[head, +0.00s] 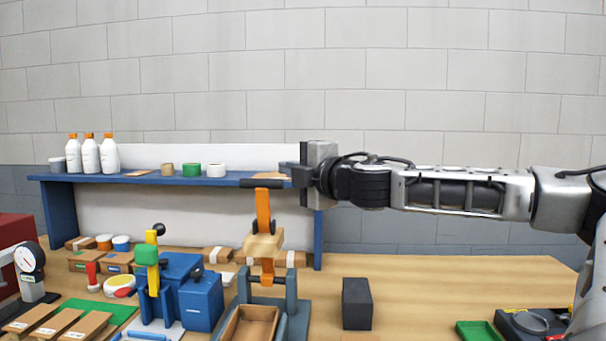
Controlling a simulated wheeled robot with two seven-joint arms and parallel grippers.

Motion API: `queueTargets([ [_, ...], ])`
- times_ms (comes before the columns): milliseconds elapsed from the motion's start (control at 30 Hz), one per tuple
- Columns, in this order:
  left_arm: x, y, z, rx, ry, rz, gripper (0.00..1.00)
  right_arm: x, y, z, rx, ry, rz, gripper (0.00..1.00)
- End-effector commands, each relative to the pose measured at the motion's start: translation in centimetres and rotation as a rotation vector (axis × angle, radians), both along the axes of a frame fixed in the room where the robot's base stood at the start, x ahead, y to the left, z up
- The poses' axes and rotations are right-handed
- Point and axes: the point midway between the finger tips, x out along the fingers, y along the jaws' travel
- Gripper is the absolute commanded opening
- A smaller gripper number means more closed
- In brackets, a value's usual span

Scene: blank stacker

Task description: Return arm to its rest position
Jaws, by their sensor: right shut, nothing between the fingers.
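My right arm reaches in from the right edge of the head view, stretched out level above the bench. My right gripper (286,172) is at its left end, shut, with nothing seen between the fingers. It is in front of the right end of the blue shelf, above a press-like stand with an orange lever (263,212). I cannot tell whether the fingers touch the lever's dark top bar (262,184). My left gripper does not show.
The wooden bench (430,285) holds a blue machine (200,300), a dark block (357,303), a green tray (477,331) and a dial gauge (27,258). White bottles (90,156) and tape rolls (191,170) stand on the blue shelf (140,180). The bench's right middle is mostly clear.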

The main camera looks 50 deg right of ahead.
Motion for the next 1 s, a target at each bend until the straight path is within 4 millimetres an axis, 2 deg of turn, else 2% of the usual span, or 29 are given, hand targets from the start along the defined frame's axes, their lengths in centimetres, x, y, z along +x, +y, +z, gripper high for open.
queueTargets([
  [100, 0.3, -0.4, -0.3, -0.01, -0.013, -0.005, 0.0, -1.8, 0.1, 0.2, -0.003, -0.003, -0.005, 0.0],
  [300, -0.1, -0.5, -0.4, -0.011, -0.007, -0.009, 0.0, -3.3, 0.3, 0.7, 0.0, 0.0, -0.002, 0.0],
  [567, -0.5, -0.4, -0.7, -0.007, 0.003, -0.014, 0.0, -3.5, 0.3, 0.8, 0.002, 0.002, -0.002, 0.0],
  [667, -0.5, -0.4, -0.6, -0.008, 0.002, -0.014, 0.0, -3.0, 0.7, -0.2, 0.016, 0.013, 0.006, 0.0],
  [767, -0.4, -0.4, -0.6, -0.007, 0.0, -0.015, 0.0, -1.7, 2.1, -3.4, 0.063, 0.052, 0.027, 0.0],
  [867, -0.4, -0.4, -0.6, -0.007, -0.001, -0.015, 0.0, 0.0, 4.8, -9.2, 0.148, 0.118, 0.054, 0.0],
  [1000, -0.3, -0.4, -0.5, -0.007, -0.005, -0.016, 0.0, 0.7, 9.6, -18.8, 0.319, 0.235, 0.063, 0.0],
])
